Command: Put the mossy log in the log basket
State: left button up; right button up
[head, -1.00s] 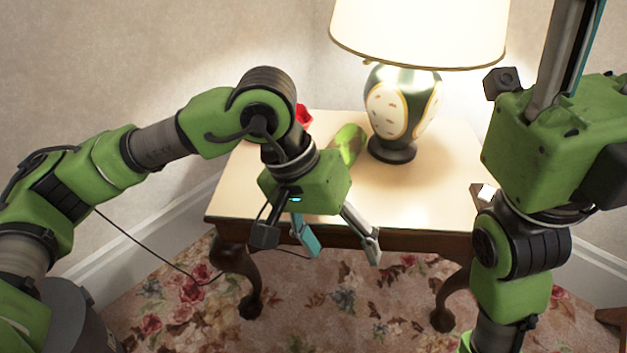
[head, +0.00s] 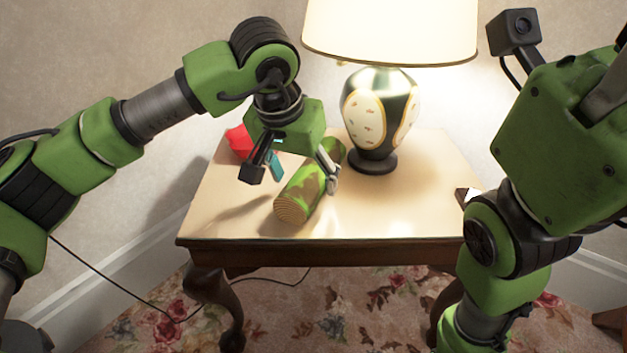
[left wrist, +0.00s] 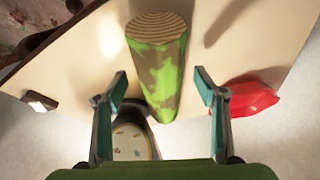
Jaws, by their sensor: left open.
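The mossy log (head: 309,192) is a short round log with green patches and a pale ringed end. It lies on the side table (head: 390,205), left of the lamp. My left gripper (head: 303,174) is open over the log, with one finger on either side of it in the head view. In the left wrist view, the log (left wrist: 163,70) lies between the two open fingertips of the left gripper (left wrist: 162,88). I cannot tell whether the fingers touch it. My right arm shows at the right, but its gripper fingers are out of view. No log basket shows.
A lamp (head: 378,115) with a dark and cream base stands close behind the log. A red object (head: 238,141) lies left of the log. A small white and brown item (head: 468,196) is near the table's right edge. The front of the tabletop is clear.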

aim_at(311, 166)
pick_arm(q)
jog(key=w, duration=0.1)
jog(key=w+d+b, duration=0.1)
jog(key=w+b, duration=0.1)
jog(key=shift+w+d+f, duration=0.15)
jog(key=shift+d, duration=0.1)
jog(key=b+x, duration=0.1)
jog(key=x, duration=0.1)
jog(key=shift+w+f, duration=0.15)
jog(key=shift+f, duration=0.15)
jog(key=c, duration=1.7)
jog(key=shift+r, duration=0.1)
jog(key=shift+c, duration=0.6)
jog(key=shift+r, duration=0.15)
